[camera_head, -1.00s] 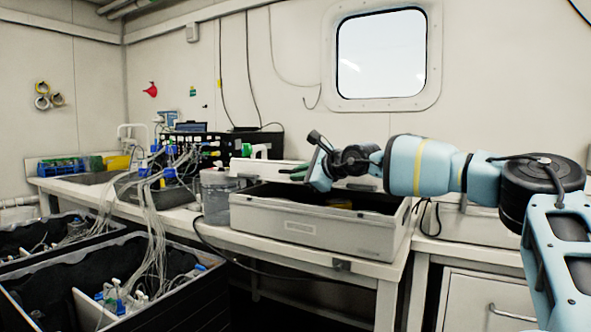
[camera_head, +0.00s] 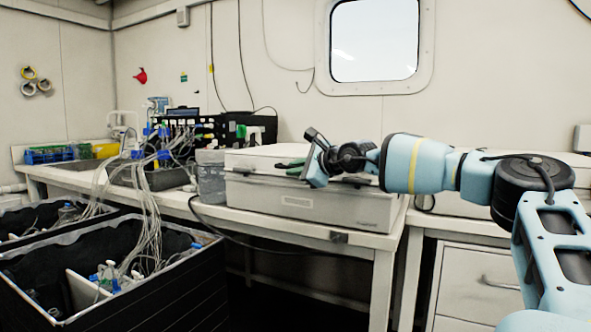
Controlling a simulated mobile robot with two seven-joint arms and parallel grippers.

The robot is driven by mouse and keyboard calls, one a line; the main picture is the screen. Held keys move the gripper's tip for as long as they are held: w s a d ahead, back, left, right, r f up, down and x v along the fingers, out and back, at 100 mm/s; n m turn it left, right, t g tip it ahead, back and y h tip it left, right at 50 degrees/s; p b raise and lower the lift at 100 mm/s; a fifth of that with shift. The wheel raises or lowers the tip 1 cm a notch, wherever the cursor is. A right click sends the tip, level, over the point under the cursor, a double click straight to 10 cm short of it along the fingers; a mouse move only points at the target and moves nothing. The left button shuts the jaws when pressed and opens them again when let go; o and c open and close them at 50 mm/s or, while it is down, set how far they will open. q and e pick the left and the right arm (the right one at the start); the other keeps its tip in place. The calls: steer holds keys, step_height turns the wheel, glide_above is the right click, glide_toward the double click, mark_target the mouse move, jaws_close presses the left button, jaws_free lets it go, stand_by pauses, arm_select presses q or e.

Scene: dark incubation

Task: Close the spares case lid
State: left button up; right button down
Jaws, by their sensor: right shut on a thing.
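The spares case (camera_head: 330,205) is a pale grey box with a label on its front, standing on the bench. Its lid (camera_head: 255,160) lies down over the case, and the dark interior no longer shows. Whether it is fully seated or latched cannot be told. My right gripper (camera_head: 297,165) reaches in from the right and is shut at the lid's front edge, with green parts near its fingertips. The gripper and forearm hide the right part of the lid. My left gripper is out of view.
A clear tub (camera_head: 210,178) stands close to the case's left side. Tubing and a dark apparatus (camera_head: 190,130) fill the bench further left. Open black crates (camera_head: 130,290) with tubing stand at lower left. A drawer unit (camera_head: 475,280) is under the right bench.

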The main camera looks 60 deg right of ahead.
steer(key=c, duration=1.6)
jaws_free()
steer(key=shift+a+f, duration=0.1)
steer(key=shift+f, duration=0.5)
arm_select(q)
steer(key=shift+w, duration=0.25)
arm_select(e)
steer(key=shift+o, duration=0.5)
